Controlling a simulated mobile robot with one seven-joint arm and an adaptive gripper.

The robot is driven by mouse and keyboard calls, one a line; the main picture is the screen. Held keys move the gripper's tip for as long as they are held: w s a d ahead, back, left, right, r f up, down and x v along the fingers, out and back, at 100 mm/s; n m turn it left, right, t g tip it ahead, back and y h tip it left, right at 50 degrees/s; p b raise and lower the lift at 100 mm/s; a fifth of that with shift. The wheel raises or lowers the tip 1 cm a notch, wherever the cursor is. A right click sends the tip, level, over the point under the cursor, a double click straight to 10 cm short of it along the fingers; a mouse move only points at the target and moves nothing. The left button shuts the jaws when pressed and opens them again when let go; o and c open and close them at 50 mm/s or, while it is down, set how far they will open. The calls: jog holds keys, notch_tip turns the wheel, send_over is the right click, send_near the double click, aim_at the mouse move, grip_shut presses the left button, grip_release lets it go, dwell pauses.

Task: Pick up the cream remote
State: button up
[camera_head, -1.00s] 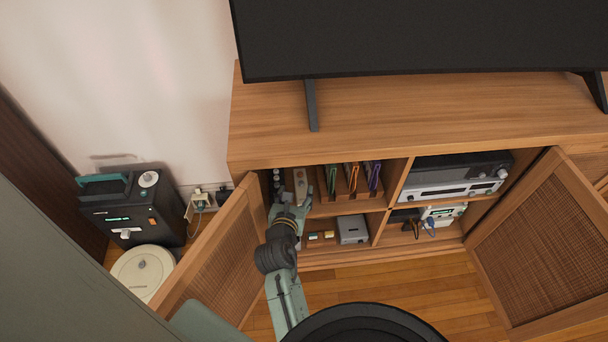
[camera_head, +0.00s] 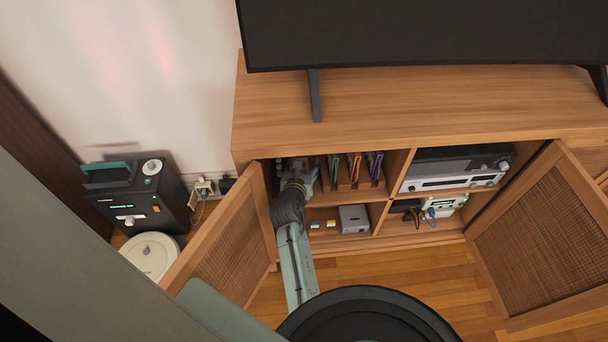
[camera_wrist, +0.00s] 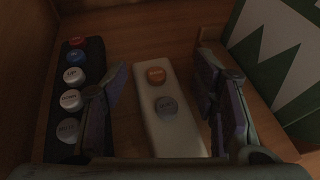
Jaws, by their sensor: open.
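The cream remote (camera_wrist: 172,128) lies on the wooden upper-left shelf in the wrist view. It has an orange button and a grey button on its top. My gripper (camera_wrist: 160,100) is open, with one finger on each side of the remote, and a gap shows between each finger and the remote. In the head view my gripper (camera_head: 298,172) is inside the upper-left compartment of the cabinet. There it and my arm hide the remote.
A dark remote (camera_wrist: 74,100) with several coloured buttons lies close to the left finger. A green and white case (camera_wrist: 280,60) stands to the right. The open left door (camera_head: 225,245) is beside my arm. The cabinet top (camera_head: 400,105) lies above.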

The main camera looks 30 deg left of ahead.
jog(key=c, duration=1.1)
